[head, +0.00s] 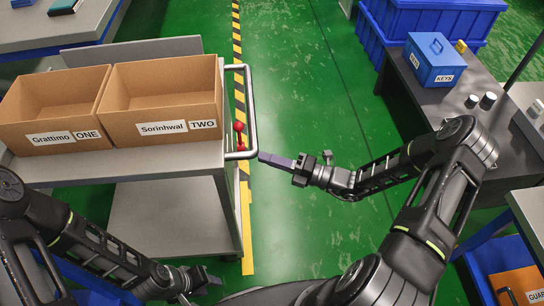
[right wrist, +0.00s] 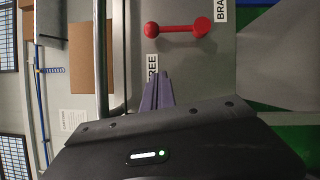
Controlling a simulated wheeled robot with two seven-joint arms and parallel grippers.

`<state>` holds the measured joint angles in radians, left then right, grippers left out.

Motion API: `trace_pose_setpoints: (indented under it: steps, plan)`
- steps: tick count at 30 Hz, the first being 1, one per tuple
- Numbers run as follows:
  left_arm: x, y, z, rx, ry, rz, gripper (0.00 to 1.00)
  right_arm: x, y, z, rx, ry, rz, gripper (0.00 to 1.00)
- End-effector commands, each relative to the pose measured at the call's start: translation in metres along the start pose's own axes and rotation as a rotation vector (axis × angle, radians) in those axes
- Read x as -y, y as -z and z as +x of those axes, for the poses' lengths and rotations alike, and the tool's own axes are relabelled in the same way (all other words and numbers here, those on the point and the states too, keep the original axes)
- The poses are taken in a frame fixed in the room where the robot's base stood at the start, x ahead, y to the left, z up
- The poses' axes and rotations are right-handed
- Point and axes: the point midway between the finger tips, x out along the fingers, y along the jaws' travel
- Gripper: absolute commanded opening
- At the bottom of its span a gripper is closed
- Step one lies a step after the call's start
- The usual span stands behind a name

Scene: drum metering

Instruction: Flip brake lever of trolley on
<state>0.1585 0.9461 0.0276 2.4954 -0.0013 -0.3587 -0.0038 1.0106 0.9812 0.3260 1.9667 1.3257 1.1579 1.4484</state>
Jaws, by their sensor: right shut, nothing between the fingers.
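The trolley (head: 175,180) stands at the left in the head view, with a tubular push handle (head: 252,110) on its right. Its red brake lever (head: 239,137) stands upright inside the handle, knob uppermost. In the right wrist view, the lever (right wrist: 176,28) lies across the picture, its left end close to the "FREE" label (right wrist: 152,68) and its right end near a partly cut-off "BRA" label (right wrist: 221,10). My right gripper (head: 264,157) is shut and empty, beside the handle's near corner, apart from the lever. My left gripper (head: 212,279) is low at the bottom; its jaw opening is unclear.
Two cardboard boxes, "ONE" (head: 50,110) and "TWO" (head: 165,100), sit on the trolley top. A dark table (head: 440,95) with a blue "KEYS" box (head: 434,60) is at the right. Green floor (head: 310,90) lies clear between, with a yellow-black stripe beside the trolley.

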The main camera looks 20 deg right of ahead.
Motion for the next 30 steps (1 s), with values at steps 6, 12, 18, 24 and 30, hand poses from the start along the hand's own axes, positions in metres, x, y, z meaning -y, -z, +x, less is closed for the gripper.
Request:
trace_pose_setpoints:
  steps: [6,12,18,24,30]
  plan:
    - [0.000,0.000,0.001,0.000,0.000,0.000,0.36,0.000,0.001,0.044,-0.003,-0.003,-0.001,0.00]
    - [0.001,0.000,0.003,0.000,0.000,0.000,0.36,0.001,-0.009,0.075,0.001,0.001,-0.006,0.00]
    - [0.002,0.000,0.004,0.000,0.000,0.000,0.36,0.000,-0.033,0.080,0.000,0.001,-0.004,0.00]
    - [0.002,0.000,0.004,0.000,0.000,0.000,0.36,0.000,-0.039,0.082,-0.001,0.000,-0.002,0.00]
    - [0.002,0.000,0.004,0.000,0.000,0.000,0.36,0.000,-0.039,0.081,0.000,0.000,-0.002,0.00]
